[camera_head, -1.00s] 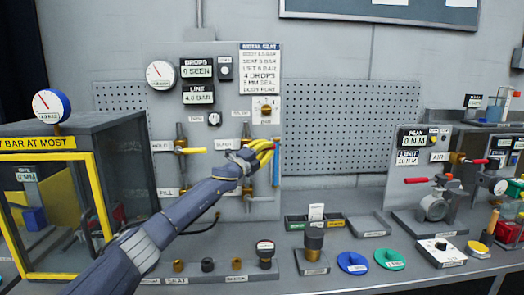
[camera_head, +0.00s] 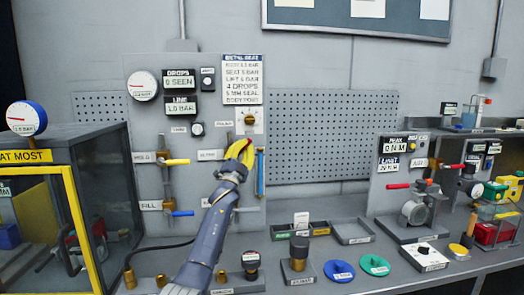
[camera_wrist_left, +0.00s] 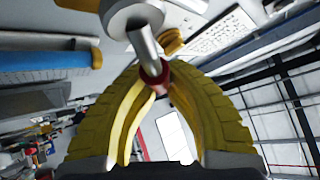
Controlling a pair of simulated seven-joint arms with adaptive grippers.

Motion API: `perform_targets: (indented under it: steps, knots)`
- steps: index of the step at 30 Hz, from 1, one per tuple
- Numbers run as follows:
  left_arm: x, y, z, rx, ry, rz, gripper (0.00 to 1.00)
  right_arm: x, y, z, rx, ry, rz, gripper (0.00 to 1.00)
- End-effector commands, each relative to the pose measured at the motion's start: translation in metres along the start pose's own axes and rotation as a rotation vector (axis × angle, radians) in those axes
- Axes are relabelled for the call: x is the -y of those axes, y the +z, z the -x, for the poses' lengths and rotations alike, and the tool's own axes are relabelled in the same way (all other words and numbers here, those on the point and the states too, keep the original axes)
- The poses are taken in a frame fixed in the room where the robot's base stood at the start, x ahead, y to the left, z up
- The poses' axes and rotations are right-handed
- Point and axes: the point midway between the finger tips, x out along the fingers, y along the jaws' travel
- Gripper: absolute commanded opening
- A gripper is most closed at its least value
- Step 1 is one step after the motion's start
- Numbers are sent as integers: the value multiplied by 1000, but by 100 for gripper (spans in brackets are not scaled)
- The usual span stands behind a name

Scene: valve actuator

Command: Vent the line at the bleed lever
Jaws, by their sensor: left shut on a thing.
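My left gripper (camera_head: 240,152) is at the bleed valve on the grey valve panel (camera_head: 140,122). Its yellow fingers are closed around the valve's lever, and they hide most of it in the head view. In the left wrist view the gripper (camera_wrist_left: 158,85) is shut on the lever's red part (camera_wrist_left: 155,74), which joins a grey metal piece (camera_wrist_left: 143,38). The LINE display (camera_head: 181,105) seems to read 1.0 BAR. The DROPS display (camera_head: 178,79) seems to read 0 SEEN. My right gripper is not in view.
A yellow lever (camera_head: 176,162) and a blue lever (camera_head: 181,213) sit left of my arm. A blue vertical tube (camera_head: 260,173) stands just right of the gripper. A yellow-framed cabinet (camera_head: 80,225) is at the left. Fittings and blue and green discs lie on the bench.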

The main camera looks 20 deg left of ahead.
Motion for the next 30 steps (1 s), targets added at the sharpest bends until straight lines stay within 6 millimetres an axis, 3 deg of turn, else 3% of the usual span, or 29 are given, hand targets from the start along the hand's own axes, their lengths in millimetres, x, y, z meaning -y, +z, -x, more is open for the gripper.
perform_targets:
  steps: [4,12,30]
  knots:
    - [20,12,2,50,-102,91,0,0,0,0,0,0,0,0]
    - [41,21,3,112,-272,256,0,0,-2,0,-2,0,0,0]
    - [64,34,9,189,-488,465,0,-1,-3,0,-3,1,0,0]
